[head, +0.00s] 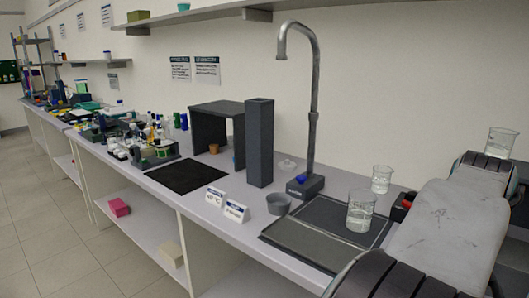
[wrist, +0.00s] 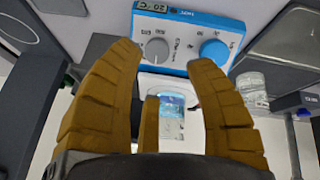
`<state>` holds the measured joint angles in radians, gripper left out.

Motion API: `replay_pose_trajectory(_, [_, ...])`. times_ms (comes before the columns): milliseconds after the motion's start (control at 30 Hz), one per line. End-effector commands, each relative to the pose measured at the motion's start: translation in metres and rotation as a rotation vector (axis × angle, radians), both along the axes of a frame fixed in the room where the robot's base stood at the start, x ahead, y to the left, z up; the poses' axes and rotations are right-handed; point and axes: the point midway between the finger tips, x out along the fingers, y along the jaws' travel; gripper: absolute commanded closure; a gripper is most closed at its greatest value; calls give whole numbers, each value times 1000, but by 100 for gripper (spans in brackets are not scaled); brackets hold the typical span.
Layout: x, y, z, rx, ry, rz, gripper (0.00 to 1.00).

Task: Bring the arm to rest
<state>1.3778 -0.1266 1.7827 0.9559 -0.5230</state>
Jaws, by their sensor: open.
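My gripper (wrist: 164,58) shows in the wrist view with its brown ribbed fingers spread apart. Nothing is held between them. Past the fingertips is a blue control panel (wrist: 185,38) with a grey knob, a blue knob and a small display reading about 20 °C. A small clear container with a blue label (wrist: 172,105) shows beyond the fingers, partly hidden by the short middle finger. I cannot tell how far it is from them. In the head view, part of my arm fills the right foreground. My gripper does not show there.
Glass beakers stand at the bench's right, one on a dark tray (head: 287,246), near a tall curved tap (head: 315,130). A grey tower (head: 260,143), a small grey bowl (head: 278,204) and label cards stand left. A black mat (head: 187,177) is bare. Floor is clear left.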

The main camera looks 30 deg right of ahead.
Motion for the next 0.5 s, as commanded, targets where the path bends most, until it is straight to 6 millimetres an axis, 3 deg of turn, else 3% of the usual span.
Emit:
replay_pose_trajectory(100, [-3,15,-31,85,-61,-142,51])
replay_pose_trajectory(267, [-6,45,-63,178,-115,-295,51])
replay_pose_trajectory(500, [23,107,-87,280,-124,-297,51])
